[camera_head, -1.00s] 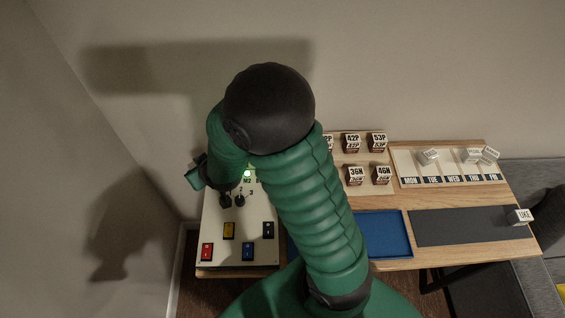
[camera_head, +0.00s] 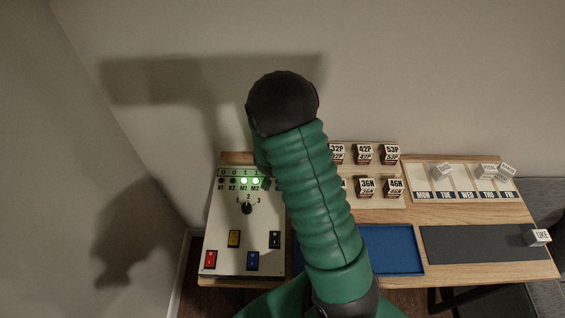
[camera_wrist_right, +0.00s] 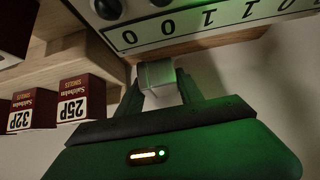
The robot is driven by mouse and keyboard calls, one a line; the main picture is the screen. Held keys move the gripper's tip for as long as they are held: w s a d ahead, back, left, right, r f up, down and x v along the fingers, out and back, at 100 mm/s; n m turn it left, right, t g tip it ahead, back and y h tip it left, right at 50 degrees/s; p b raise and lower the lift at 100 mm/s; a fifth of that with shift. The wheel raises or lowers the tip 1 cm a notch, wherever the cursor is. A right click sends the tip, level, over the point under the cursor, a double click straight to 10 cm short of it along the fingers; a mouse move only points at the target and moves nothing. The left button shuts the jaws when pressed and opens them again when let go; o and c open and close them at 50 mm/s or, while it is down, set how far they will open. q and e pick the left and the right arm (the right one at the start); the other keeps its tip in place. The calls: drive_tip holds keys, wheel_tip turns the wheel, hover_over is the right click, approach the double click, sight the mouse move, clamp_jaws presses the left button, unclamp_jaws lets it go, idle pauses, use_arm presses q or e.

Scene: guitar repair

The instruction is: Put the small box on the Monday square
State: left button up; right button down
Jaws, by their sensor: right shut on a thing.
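My right gripper (camera_wrist_right: 160,88) is shut on a small white box (camera_wrist_right: 157,75) in the right wrist view. The box sits between its two fingers, beside the edge of the control panel. In the head view my green arm hides the gripper and this box. The Monday square (camera_head: 428,186) is at the left end of the day board (camera_head: 413,172) on the table, far to the right of my arm. A white block (camera_head: 442,170) lies at the upper part of the board, near the Monday and Tuesday columns. My left gripper is not in view.
The control panel (camera_head: 222,232) has a dial (camera_head: 246,208), coloured switches and two lit green lamps. Several labelled boxes (camera_head: 365,155) stand between panel and day board. More white blocks (camera_head: 486,171) lie on the board's right. A blue tray (camera_head: 390,250) and dark mat (camera_head: 470,243) lie in front.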

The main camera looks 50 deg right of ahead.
wheel_tip(320, 180, down, 4)
drive_tip(key=shift+d, duration=0.15)
drive_tip(key=shift+b, duration=0.3)
drive_tip(key=c, duration=0.8)
unclamp_jaws()
drive_tip(key=shift+o, duration=0.2)
